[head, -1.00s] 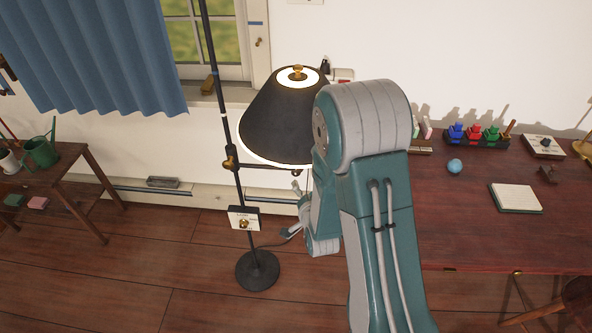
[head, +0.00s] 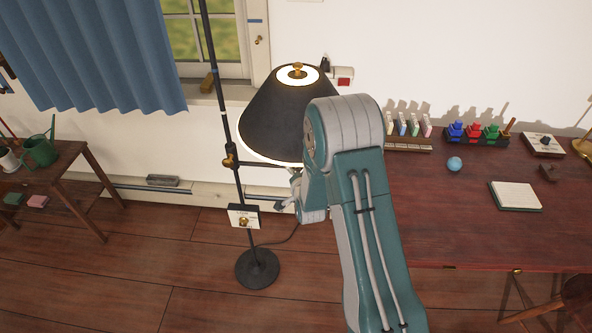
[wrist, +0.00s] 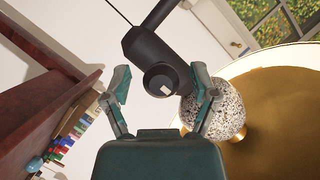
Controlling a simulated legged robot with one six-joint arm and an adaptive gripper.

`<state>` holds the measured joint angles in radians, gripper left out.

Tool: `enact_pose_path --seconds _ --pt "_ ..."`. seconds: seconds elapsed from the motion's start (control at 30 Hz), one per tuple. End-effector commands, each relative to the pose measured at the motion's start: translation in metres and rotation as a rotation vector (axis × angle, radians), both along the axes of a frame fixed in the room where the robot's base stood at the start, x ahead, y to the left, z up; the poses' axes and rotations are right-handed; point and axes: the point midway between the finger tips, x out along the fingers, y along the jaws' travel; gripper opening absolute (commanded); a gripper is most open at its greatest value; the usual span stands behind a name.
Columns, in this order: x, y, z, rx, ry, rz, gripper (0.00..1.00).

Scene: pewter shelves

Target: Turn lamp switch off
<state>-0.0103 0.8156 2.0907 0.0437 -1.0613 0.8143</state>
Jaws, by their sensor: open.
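The floor lamp has a black shade (head: 275,118) lit at its top, on a black pole with a round base (head: 257,269). A white plate with a brass knob (head: 243,222), seemingly the lamp switch, is mounted low on the pole. My gripper (head: 288,192) is just below the shade's lower right edge, right of and slightly above the plate, partly hidden by my arm. In the wrist view, my gripper (wrist: 163,92) is open and empty. A black socket-like cylinder (wrist: 155,55) and a speckled bulb (wrist: 222,110) appear beyond the fingers, beside the gold shade interior (wrist: 280,100). Contact cannot be told.
A dark red desk (head: 450,220) at right holds a notebook (head: 516,196), a blue ball (head: 454,164) and colored pieces. A side table (head: 88,170) with a green watering can (head: 42,150) is at left. A blue curtain (head: 110,60) hangs behind. Floor left of the lamp is clear.

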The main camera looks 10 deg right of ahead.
Motion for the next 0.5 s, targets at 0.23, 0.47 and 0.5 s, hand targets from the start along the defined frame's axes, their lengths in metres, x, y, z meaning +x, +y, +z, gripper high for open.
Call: enact_pose_path --seconds 0.23,0.47,0.5 --pt "0.0002 -0.0002 0.0002 0.000 0.000 0.000 0.58" --pt "0.0002 -0.0001 0.0001 0.000 0.000 0.000 0.00" --pt "0.0003 -0.0001 0.0001 0.000 0.000 0.000 0.00"
